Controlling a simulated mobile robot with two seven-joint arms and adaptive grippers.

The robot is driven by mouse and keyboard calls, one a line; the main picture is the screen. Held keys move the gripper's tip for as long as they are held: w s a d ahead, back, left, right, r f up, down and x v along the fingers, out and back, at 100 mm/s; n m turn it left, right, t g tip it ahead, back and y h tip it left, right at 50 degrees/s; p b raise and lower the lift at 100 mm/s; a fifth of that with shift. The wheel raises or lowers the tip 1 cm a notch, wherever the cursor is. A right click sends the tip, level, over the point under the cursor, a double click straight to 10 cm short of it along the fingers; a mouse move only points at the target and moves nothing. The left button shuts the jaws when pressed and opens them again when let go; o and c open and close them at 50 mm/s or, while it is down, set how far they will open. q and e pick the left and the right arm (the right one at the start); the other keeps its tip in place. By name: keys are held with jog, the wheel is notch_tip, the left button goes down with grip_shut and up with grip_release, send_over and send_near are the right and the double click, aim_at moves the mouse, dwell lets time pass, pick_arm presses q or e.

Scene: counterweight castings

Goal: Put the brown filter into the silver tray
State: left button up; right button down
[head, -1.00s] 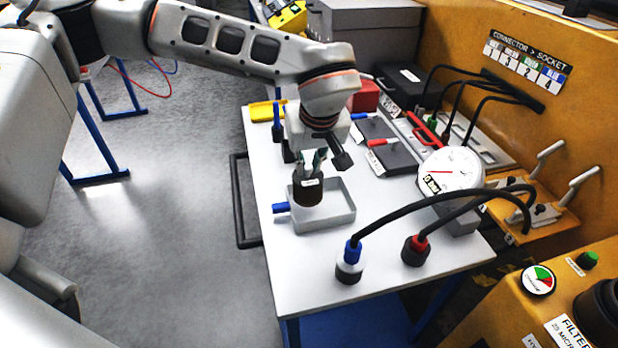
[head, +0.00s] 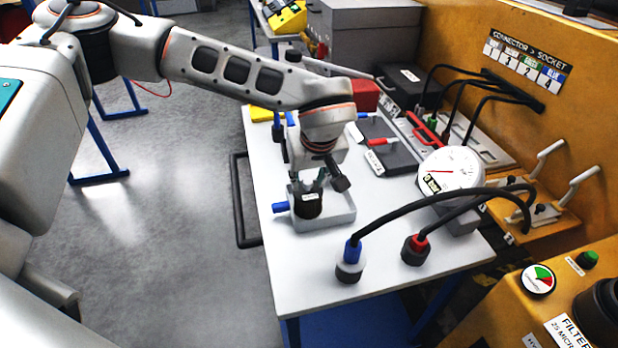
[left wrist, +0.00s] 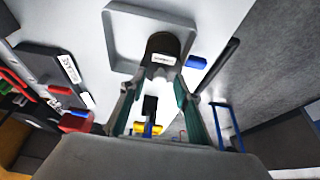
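The brown filter (head: 307,206), a dark cylinder with a white label, stands upright inside the silver tray (head: 340,218), near its left side. The tray is a shallow grey box on the white table. My left gripper (head: 309,184) is just above the filter, pointing down, with its fingers spread. In the left wrist view the filter (left wrist: 163,46) lies just beyond the fingertips (left wrist: 157,80), with a gap at the left finger, against the tray (left wrist: 122,38). The filter's base is partly hidden by the tray wall. My right gripper is not in view.
A blue handle (head: 281,207) sits at the tray's left. A gauge (head: 450,172) and two hose plugs, one blue (head: 350,262) and one red (head: 415,250), stand to the right and front. Dark flat cases (head: 390,153) lie behind. The table's front left is clear.

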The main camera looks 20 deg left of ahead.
pick_arm(q)
jog(key=shift+d+r, duration=0.1)
jog(key=shift+r, duration=0.55)
jog(key=v, duration=1.1)
jog(key=shift+s, duration=0.1)
